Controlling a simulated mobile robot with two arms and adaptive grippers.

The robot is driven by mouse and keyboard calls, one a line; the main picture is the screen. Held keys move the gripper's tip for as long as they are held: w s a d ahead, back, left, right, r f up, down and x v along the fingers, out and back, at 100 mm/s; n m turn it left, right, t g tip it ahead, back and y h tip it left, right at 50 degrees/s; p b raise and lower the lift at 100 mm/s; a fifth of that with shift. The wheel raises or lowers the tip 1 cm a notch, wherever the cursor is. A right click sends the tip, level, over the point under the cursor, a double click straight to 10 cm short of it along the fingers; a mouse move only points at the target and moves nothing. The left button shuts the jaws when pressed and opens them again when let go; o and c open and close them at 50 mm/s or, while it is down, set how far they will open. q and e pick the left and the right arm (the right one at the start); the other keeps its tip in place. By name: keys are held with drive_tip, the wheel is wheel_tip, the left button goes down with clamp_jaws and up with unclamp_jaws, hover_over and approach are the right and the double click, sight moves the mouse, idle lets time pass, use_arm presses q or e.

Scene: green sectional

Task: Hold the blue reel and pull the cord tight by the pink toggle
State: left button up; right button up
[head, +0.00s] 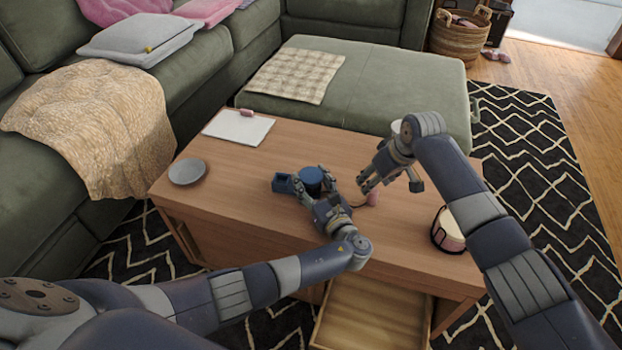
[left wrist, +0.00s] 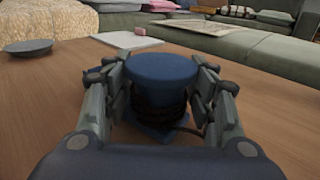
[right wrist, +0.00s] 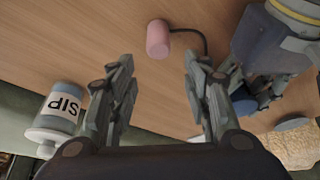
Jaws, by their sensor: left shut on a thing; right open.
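The blue reel (head: 310,179) stands on the wooden coffee table with dark cord wound low around it. It also shows in the left wrist view (left wrist: 163,72), on a blue base. My left gripper (head: 318,190) is shut on the reel, one finger on each side. The pink toggle (head: 373,199) lies on the table to the right of the reel, at the end of the dark cord. In the right wrist view the toggle (right wrist: 158,39) is ahead of and between my right gripper's fingers, apart from them. My right gripper (right wrist: 152,75) is open and empty.
A grey plate (head: 187,172) and a white board (head: 237,128) with a pink eraser-like block lie on the left of the table. A drum-like container (head: 447,230) stands at the right edge. A labelled cup (right wrist: 62,110) is near my right gripper. An open drawer (head: 372,315) juts out in front.

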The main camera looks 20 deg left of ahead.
drive_tip(key=v, duration=1.2)
use_arm(q)
drive_tip(key=o, duration=1.2)
